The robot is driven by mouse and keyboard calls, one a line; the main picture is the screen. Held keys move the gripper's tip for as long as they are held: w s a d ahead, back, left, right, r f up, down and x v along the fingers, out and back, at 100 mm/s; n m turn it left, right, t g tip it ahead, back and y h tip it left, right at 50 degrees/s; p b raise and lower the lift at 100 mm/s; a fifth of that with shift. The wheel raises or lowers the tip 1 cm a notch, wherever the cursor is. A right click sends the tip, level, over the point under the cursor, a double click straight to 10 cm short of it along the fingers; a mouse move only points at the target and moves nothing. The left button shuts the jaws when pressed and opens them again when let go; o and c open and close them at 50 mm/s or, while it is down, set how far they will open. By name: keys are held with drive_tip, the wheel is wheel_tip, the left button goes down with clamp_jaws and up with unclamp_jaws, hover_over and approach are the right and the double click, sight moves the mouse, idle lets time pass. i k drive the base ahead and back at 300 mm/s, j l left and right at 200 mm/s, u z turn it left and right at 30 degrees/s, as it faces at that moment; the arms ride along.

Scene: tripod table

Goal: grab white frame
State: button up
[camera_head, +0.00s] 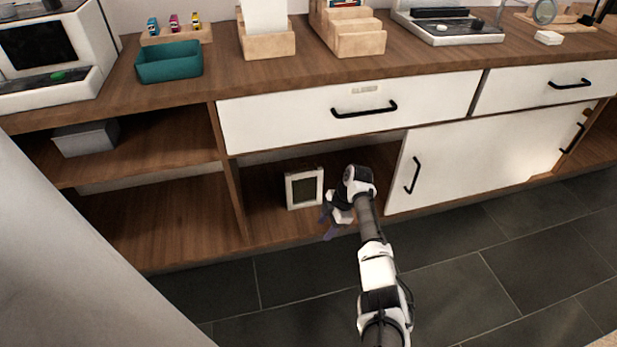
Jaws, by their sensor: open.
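The white frame (291,190) stands upright in the lower open compartment of the wooden cabinet, left of the white sliding door. It is a small white rectangle with a grey-green centre. My gripper (327,226) is just right of the frame and lower in the picture, near the compartment's front edge. Its dark fingers are open and point down and left. I see no contact with the frame, though the exact depth gap is hard to tell. My arm reaches in from the lower right and hides part of the compartment's right side.
A white drawer (350,110) hangs above the compartment. A wooden divider (229,185) bounds it on the left, and a white door (470,165) with a black handle on the right. A grey box (86,138) sits on the left shelf. The dark tiled floor (300,285) in front is clear.

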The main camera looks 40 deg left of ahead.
sight(303, 187)
drive_tip(key=i+j, duration=0.25)
drive_tip(key=i, duration=0.15)
drive_tip(key=i+j, duration=0.3)
drive_tip(key=i, duration=0.1)
